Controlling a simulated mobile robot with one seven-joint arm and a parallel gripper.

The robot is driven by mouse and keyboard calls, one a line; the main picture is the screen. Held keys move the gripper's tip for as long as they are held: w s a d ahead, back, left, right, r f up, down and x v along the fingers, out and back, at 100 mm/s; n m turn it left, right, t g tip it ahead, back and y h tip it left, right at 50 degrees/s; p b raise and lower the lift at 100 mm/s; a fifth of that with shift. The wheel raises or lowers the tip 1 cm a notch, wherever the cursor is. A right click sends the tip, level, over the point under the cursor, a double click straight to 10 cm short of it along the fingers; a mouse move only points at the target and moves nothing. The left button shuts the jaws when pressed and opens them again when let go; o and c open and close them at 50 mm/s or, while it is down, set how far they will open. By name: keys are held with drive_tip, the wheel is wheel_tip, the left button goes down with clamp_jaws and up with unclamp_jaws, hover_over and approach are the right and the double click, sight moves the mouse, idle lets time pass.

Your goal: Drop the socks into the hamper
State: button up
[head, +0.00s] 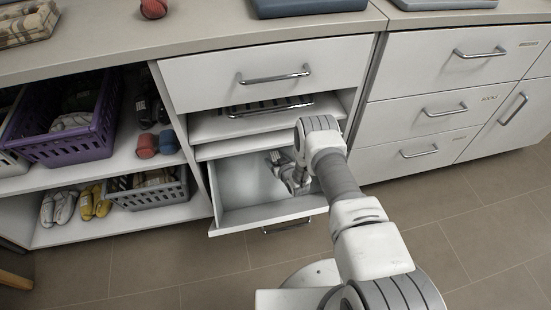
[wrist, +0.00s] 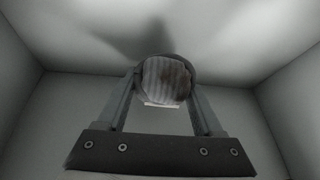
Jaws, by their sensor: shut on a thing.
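My gripper (head: 292,176) reaches down into an open lower drawer (head: 232,185) in the head view. In the wrist view its two fingers are shut on a rounded, ribbed grey bundle (wrist: 165,80) with a brownish patch, which looks like rolled socks. The bundle sits at the fingertips, with pale drawer walls and floor around it. Whether it touches the drawer floor I cannot tell. In the head view the bundle is too small or hidden to make out. No container in view is clearly the hamper.
A purple basket (head: 72,148) and a grey basket (head: 148,191) stand on the left shelves, near yellow shoes (head: 95,203). Another partly open drawer (head: 262,119) is above the gripper's drawer. Closed drawers (head: 430,105) line the right. Tiled floor (head: 490,220) is clear at the right.

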sight(276, 158)
drive_tip(key=o, duration=1.4)
drive_tip(key=shift+r, duration=0.1)
drive_tip(key=shift+r, duration=0.3)
drive_tip(key=p+v, duration=0.3)
drive_tip(key=v, duration=0.3)
drive_tip(key=shift+r, duration=0.35)
drive_tip(key=shift+s+d+r+p, duration=0.2)
drive_tip(key=shift+s+d+p, duration=0.1)
drive_tip(key=shift+s, duration=0.35)
